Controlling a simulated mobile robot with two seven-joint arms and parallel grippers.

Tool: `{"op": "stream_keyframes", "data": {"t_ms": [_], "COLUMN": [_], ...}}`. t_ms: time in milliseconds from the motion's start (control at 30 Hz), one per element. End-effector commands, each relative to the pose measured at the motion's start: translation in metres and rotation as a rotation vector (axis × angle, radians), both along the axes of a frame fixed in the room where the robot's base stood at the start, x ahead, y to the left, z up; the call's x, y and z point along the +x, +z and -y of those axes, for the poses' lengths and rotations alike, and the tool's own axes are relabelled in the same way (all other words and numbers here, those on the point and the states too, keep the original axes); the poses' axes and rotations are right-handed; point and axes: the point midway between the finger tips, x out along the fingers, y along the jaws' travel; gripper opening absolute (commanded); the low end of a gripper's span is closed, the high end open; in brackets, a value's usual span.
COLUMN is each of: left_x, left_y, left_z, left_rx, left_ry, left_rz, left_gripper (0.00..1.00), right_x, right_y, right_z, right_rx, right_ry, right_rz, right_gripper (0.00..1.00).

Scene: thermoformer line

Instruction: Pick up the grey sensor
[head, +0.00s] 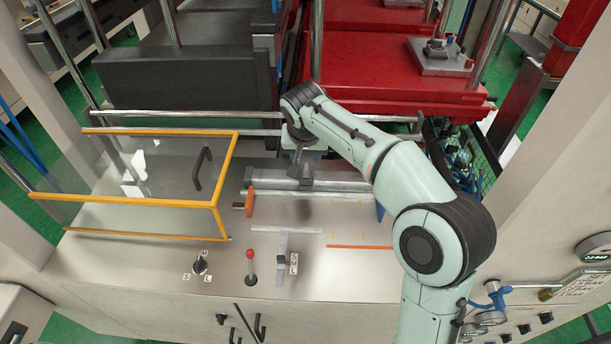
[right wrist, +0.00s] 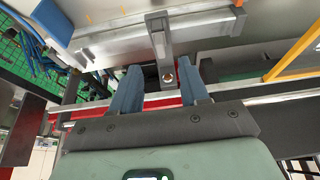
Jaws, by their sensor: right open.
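The grey sensor (right wrist: 157,42) is a slim grey block with a round copper-coloured spot near its end. In the right wrist view it shows in the gap between my right gripper's two blue-grey fingers. It sits against a grey metal rail. In the head view the sensor (head: 305,176) stands at the rail, partly hidden by the gripper above it. My right gripper (right wrist: 160,68) is open, with a finger on each side of the sensor's end and visible space between. In the head view this gripper (head: 301,155) points down, small and dark. My left gripper is not in view.
A clear guard with an orange frame (head: 130,198) stands left. Red machine plates (head: 385,60) lie behind my arm.

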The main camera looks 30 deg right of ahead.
Motion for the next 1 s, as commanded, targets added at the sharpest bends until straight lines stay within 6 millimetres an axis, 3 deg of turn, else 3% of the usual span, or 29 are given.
{"op": "stream_keyframes", "data": {"t_ms": [100, 333, 600, 900, 967, 1000], "left_x": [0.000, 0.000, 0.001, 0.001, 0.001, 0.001], "left_y": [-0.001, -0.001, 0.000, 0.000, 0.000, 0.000], "left_z": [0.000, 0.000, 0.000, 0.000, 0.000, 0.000], "left_rx": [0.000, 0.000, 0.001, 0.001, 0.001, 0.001], "left_ry": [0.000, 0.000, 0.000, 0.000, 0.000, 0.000], "left_rz": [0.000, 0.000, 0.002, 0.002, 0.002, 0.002], "left_gripper": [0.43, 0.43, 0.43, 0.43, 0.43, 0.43], "right_x": [0.006, 0.010, 0.019, 0.021, 0.021, 0.021], "right_y": [-0.015, -0.031, -0.067, -0.072, -0.072, -0.072], "right_z": [0.004, 0.007, 0.014, 0.014, 0.014, 0.014], "right_rx": [-0.002, -0.001, -0.001, 0.000, 0.000, 0.000], "right_ry": [-0.001, 0.000, 0.000, 0.000, 0.000, 0.000], "right_rz": [-0.001, -0.002, 0.000, 0.002, 0.002, 0.002], "right_gripper": [0.45, 0.45, 0.45, 0.45, 0.28, 0.15]}}
